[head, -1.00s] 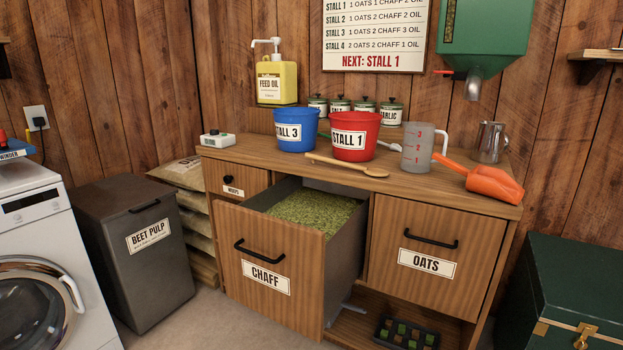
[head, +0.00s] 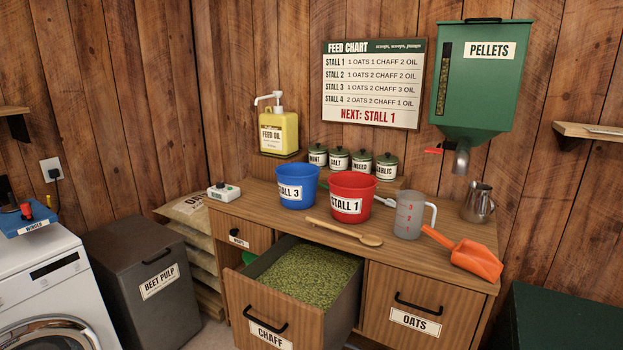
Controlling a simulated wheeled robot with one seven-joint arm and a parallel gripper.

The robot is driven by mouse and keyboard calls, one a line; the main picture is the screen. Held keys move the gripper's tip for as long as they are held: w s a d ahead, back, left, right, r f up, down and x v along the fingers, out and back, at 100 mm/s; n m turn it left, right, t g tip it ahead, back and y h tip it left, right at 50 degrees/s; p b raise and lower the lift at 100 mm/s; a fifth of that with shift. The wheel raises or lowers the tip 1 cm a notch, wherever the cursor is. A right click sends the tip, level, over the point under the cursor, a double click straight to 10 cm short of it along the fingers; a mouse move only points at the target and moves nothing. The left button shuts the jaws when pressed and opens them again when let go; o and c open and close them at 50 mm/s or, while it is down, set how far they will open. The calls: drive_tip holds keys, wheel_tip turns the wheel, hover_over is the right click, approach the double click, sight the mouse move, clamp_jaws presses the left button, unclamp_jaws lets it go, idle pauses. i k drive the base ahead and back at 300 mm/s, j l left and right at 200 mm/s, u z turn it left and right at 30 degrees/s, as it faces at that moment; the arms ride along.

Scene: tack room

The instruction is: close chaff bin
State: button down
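The chaff bin (head: 272,325) is a wooden drawer front with a black handle and a CHAFF label, low in the middle of the head view. It is pulled out from the wooden cabinet, and the green chopped chaff (head: 305,274) inside shows from above. The lower part of its front is cut off by the picture edge. My gripper is not in view.
The oats bin (head: 408,295) is shut to its right. On the counter stand a blue Stall 3 bucket (head: 297,188), a red Stall 1 bucket (head: 352,199), a wooden spoon (head: 345,232), a grey jug (head: 410,214) and an orange scoop (head: 476,261). A beet pulp bin (head: 135,290) stands left.

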sight(300, 294)
drive_tip(key=i+l+u, duration=0.25)
drive_tip(key=i, duration=0.75)
drive_tip(key=j, duration=0.1)
